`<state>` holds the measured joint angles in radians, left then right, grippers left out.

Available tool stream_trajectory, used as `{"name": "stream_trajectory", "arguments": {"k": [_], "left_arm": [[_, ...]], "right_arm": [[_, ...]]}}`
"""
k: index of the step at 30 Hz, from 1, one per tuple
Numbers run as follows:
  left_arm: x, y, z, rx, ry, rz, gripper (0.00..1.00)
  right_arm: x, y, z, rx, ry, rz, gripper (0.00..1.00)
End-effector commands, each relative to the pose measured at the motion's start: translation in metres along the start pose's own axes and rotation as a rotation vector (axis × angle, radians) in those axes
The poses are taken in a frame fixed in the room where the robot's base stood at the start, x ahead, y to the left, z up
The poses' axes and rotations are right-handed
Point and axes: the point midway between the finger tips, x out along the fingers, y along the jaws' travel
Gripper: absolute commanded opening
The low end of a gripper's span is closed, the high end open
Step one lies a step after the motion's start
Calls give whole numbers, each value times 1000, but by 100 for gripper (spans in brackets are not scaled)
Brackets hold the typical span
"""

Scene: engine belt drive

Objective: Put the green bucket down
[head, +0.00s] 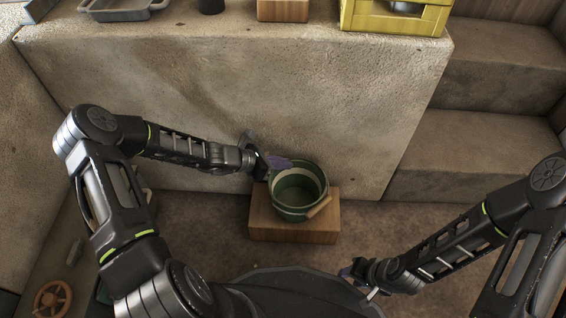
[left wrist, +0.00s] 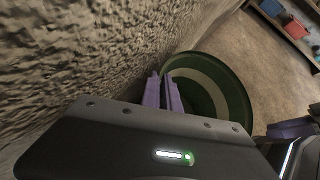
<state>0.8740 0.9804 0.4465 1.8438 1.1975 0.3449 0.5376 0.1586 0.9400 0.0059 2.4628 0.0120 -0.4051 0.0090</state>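The green bucket (head: 302,213) is upright, with a pale band inside and a wooden grip on its handle at the lower right. In the head view it is over a wooden block (head: 262,222); whether it touches the block cannot be told. My left gripper (head: 280,163) is at the bucket's upper left rim. In the left wrist view, its purple fingers (left wrist: 162,92) are close together, one on each side of the rim of the bucket (left wrist: 240,100). My right gripper (head: 350,272) is low at the right, apart from the bucket, its fingers mostly hidden.
A concrete wall (head: 250,100) rises close behind the bucket. On its ledge are a yellow crate (head: 395,22), a grey tray (head: 120,10) and a wooden block (head: 283,10). Concrete steps (head: 480,150) stand at the right. Bare floor (head: 400,225) lies right of the lower block.

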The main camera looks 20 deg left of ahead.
Motion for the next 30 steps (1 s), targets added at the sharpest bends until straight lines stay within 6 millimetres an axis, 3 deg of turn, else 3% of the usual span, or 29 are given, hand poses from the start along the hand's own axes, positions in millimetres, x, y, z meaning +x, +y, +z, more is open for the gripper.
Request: {"name": "stream_trajectory", "arguments": {"k": [6, 7, 16, 24, 30], "left_arm": [[3, 1, -3, -1, -2, 0, 0], [3, 1, -3, 0, -2, 0, 6], [2, 1, -3, 0, -1, 0, 30], [2, 2, -5, 0, 2, 3, 30], [-18, 3, -2, -1, 2, 6, 30]], "right_arm": [[4, 1, 0, 0, 0, 0, 36], [3, 1, 0, 0, 0, 0, 36], [3, 1, 0, 0, 0, 0, 36], [2, 1, 0, 1, 0, -1, 36], [-8, -3, 0, 0, -2, 0, 36]]}}
